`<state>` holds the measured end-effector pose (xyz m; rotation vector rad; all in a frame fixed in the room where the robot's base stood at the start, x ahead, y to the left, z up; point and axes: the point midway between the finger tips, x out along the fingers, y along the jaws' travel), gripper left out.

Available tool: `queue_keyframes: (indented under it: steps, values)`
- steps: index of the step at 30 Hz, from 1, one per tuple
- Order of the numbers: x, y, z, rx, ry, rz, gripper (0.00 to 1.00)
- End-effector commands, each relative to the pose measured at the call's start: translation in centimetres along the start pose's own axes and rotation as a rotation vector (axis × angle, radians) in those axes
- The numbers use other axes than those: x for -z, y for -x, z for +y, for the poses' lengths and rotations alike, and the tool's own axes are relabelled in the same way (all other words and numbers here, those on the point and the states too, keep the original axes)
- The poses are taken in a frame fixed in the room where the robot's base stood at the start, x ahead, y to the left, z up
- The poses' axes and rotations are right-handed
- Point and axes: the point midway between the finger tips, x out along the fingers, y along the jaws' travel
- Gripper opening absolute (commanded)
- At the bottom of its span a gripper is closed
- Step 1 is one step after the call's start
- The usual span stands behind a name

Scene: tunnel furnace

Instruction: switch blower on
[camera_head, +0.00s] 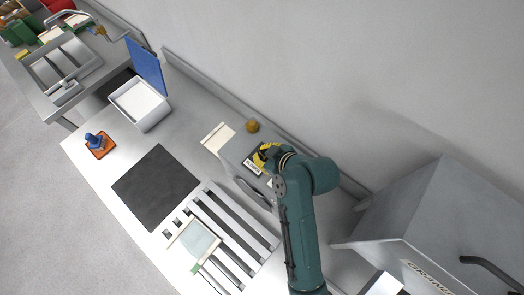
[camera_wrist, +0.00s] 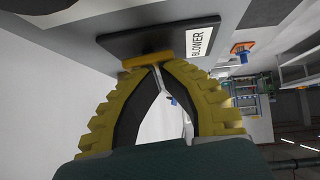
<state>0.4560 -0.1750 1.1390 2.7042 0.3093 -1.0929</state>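The blower switch shows in the wrist view as a dark plate (camera_wrist: 185,36) with a white label reading "BLOWER" (camera_wrist: 202,41). A yellow-orange bar-shaped knob (camera_wrist: 134,61) sits on the plate. My gripper (camera_wrist: 156,68) has yellow ribbed fingers with dark inner sides. Their tips come together at the knob, while the fingers bow apart behind the tips. I cannot tell whether the tips touch or pinch the knob. In the head view my gripper (camera_head: 262,156) is over a grey control box (camera_head: 237,150), and my arm hides part of that box and the switch.
A yellow-brown round knob (camera_head: 252,126) stands by the wall behind the box. A slotted rack (camera_head: 235,222), a dark mat (camera_head: 155,187), an open white box (camera_head: 140,104) with a blue lid and a large grey furnace (camera_head: 440,215) are around. The wall is close behind.

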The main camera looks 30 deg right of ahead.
Motion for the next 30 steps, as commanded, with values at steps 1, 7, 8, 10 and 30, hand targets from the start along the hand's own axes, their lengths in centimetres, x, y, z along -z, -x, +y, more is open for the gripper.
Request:
queue_keyframes:
  steps: [1,7,8,10,30]
  values:
    - [-0.2,0.0,0.4,-0.004,-0.003,-0.004,0.00]
    - [-0.3,-0.1,1.4,-0.005,-0.003,-0.006,0.00]
    - [-0.3,-0.1,1.4,-0.005,-0.003,-0.006,0.00]
    - [-0.4,-0.1,1.5,-0.004,-0.002,-0.007,0.00]
    - [2.7,6.4,1.3,-0.007,0.000,0.001,0.00]
